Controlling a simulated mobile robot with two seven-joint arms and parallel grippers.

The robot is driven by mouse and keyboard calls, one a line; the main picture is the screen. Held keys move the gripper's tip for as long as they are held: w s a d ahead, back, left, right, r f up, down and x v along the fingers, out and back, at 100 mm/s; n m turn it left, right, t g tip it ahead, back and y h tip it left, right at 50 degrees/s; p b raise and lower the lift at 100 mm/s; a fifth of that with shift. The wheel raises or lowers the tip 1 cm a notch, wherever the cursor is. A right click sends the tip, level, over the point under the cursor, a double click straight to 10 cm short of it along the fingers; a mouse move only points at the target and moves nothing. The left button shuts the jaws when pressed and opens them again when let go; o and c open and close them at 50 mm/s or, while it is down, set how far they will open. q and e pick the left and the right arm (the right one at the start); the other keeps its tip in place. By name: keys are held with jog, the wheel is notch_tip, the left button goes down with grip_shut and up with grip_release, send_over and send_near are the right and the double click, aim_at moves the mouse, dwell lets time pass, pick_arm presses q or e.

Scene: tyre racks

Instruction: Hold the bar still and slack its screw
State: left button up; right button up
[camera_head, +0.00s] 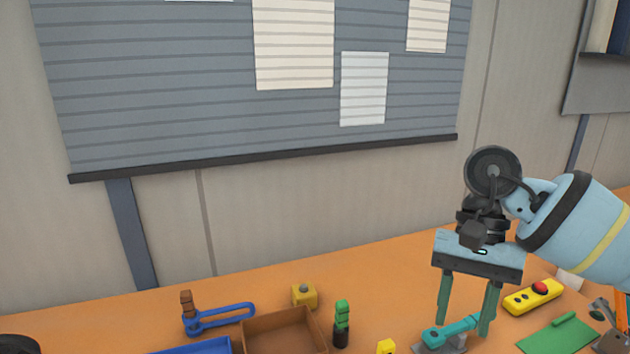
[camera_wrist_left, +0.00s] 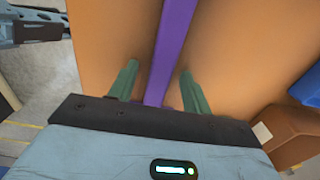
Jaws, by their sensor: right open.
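A purple bar (camera_wrist_left: 172,45) runs lengthwise through the left wrist view, over the orange bench. My left gripper (camera_wrist_left: 160,72) has its two green fingers either side of the bar, with visible gaps, so it is open. The bar's lower end is hidden behind the gripper body. My left gripper and the purple bar do not show in the head view. My right gripper (camera_head: 464,327) points down with its green fingers apart, over a teal piece on a grey base (camera_head: 452,333). Whether they touch it I cannot tell. I cannot make out a screw on the bar.
A brown tray (camera_head: 282,312), a blue tray (camera_head: 205,347), a blue-handled tool (camera_head: 225,316), a yellow block (camera_head: 304,295) and a green-and-black piece (camera_head: 341,322) stand on the bench. At right are a yellow control box (camera_head: 525,299) and green mat (camera_head: 550,341). The back-centre bench is clear.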

pick_arm(q)
jog(key=shift+r, duration=0.1)
notch_tip(320, 180, up, 12)
dwell(0.6)
